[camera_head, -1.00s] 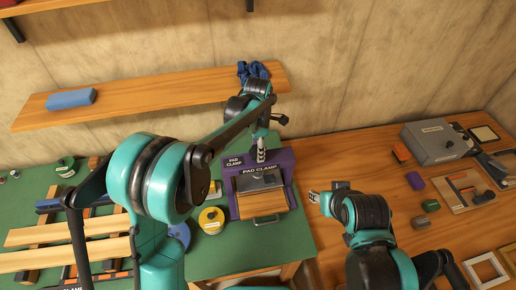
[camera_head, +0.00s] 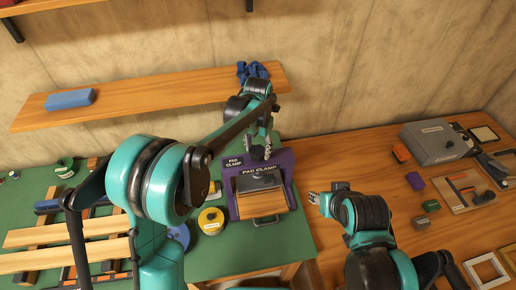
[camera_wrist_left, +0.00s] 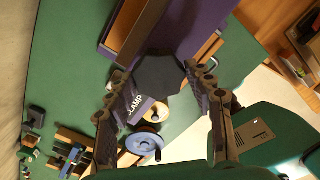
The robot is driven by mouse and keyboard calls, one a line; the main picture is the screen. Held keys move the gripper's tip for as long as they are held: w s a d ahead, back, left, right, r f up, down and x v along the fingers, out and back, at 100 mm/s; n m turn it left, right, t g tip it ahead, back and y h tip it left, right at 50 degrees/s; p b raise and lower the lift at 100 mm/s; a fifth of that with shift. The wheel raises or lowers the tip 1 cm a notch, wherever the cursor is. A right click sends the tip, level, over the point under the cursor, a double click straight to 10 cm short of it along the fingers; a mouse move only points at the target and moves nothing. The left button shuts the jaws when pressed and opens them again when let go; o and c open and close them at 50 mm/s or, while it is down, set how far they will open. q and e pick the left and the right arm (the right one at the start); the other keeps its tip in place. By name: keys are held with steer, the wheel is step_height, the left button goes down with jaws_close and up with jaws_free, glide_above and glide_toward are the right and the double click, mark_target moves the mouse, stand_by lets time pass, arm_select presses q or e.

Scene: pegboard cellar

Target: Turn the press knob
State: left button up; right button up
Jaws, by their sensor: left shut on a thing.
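The press is a purple frame labelled PAD CLAMP (camera_head: 288,168) on the green bench mat, with a grey plate and a wooden block at its front. My left gripper (camera_head: 260,149) reaches down to the top of the press from above. In the left wrist view its two fingers (camera_wrist_left: 160,90) stand on both sides of the dark, many-sided knob (camera_wrist_left: 160,76) and are shut on it. The head view mostly hides the knob behind the fingers. My right gripper (camera_head: 314,198) hangs to the right of the press, apart from it; its jaw opening is too small to judge.
A wooden shelf (camera_head: 150,99) with a blue block (camera_head: 70,98) runs along the wall behind. A grey box (camera_head: 436,142) and small blocks stand on the right bench.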

mark_target(258, 151)
arm_select(q)
steer(key=shift+n, duration=0.3)
stand_by(0.4)
steer(key=o, duration=1.2)
steer(key=shift+c, duration=0.2)
step_height(258, 151, up, 12)
